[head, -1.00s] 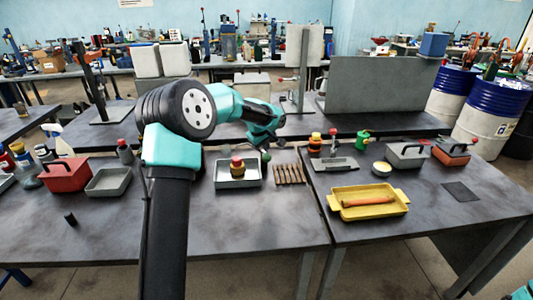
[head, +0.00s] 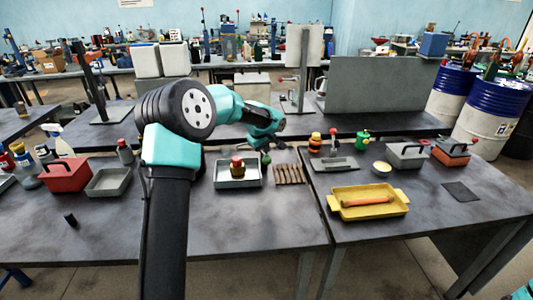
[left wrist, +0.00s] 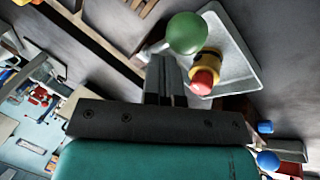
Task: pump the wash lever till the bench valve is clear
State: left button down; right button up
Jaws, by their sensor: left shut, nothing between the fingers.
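A brass-yellow valve with a red top (head: 237,168) stands in a pale grey tray (head: 222,184) on the dark bench. In the left wrist view the valve (left wrist: 206,66) and tray (left wrist: 237,60) also show. A green ball knob (left wrist: 186,33) shows there just past the fingertips; it looks like the lever's end, and its shaft is mostly hidden. In the head view the knob (head: 266,159) is small, beside the tray's back right corner. My left gripper (left wrist: 165,65) is shut and empty, close to the knob; I cannot tell if they touch. My right gripper is out of view.
A slatted wooden rack (head: 289,174) lies right of the tray. A yellow tray (head: 368,215) with an orange-handled item is on the right bench. A red box (head: 67,175) and grey tray (head: 108,182) stand left. The front of the bench is mostly clear.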

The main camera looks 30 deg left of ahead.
aim_at(265, 158)
pick_arm(q)
jog(key=shift+s+d+f, duration=0.2)
jog(key=shift+s+f, duration=0.05)
jog(key=shift+f, duration=0.4)
jog(key=shift+s+d+f, duration=0.15)
jog(key=shift+s+f, duration=0.1)
jog(key=shift+f, duration=0.35)
jog(key=shift+s+d+f, duration=0.2)
jog(key=shift+s+f, duration=0.05)
jog(key=shift+f, duration=0.4)
dwell(2.7)
jog(key=shift+r, duration=0.1)
dwell(0.4)
jog(key=shift+w+a+r, duration=0.25)
jog(key=shift+w+r, duration=0.1)
jog(key=shift+r, duration=0.6)
jog(key=shift+w+a+r, duration=0.3)
jog(key=shift+w+r, duration=0.1)
jog(key=shift+r, duration=0.55)
jog(key=shift+w+a+r, duration=0.25)
jog(key=shift+w+r, duration=0.1)
jog(key=shift+r, duration=0.6)
